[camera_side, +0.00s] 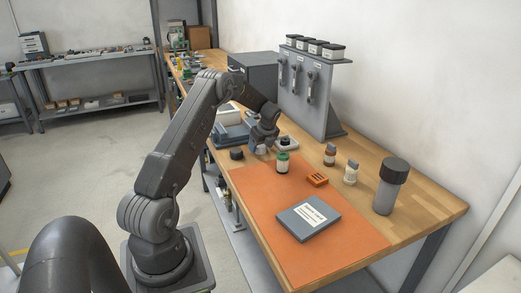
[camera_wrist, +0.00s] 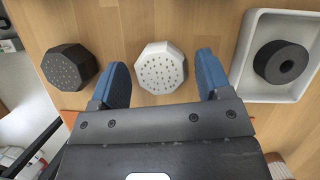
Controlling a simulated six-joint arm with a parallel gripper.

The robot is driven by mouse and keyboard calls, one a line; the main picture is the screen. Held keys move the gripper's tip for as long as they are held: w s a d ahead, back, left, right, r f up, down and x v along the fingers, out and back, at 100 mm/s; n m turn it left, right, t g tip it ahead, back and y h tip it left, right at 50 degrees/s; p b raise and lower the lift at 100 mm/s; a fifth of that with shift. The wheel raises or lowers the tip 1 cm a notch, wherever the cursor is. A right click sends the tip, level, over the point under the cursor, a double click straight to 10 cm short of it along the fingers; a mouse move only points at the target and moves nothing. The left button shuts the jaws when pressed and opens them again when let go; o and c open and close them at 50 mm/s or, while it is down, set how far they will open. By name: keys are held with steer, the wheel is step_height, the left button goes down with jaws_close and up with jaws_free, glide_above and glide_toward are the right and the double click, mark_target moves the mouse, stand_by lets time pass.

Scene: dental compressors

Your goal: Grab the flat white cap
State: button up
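The flat white cap (camera_wrist: 160,67) is octagonal with small dark holes in its top. In the wrist view it lies on the wooden table, in the gap between my gripper's two blue fingers (camera_wrist: 163,63). The fingers are apart, with bare wood showing on both sides of the cap, so my gripper is open and empty. In the side view my gripper (camera_side: 261,147) points down at the table near the orange mat's far end. I cannot make out the white cap there; my gripper seems to hide it.
A black octagonal cap (camera_wrist: 69,67) lies left of the white one. A white tray (camera_wrist: 240,88) with a black ring (camera_wrist: 281,62) stands close on the right. A green-topped jar (camera_side: 283,162) stands on the orange mat (camera_side: 258,200). Wood above the white cap is clear.

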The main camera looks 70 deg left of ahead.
steer(key=c, duration=0.8)
steer(key=shift+r, duration=0.15)
steer(key=shift+r, duration=0.6)
step_height(320, 180, up, 3)
steer(key=shift+f, duration=0.1)
steer(key=s+a+r, duration=0.2)
steer(key=s+r, duration=0.4)
steer(key=s, duration=0.5)
steer(key=shift+s+a+r, duration=0.2)
steer(key=shift+a+r, duration=0.15)
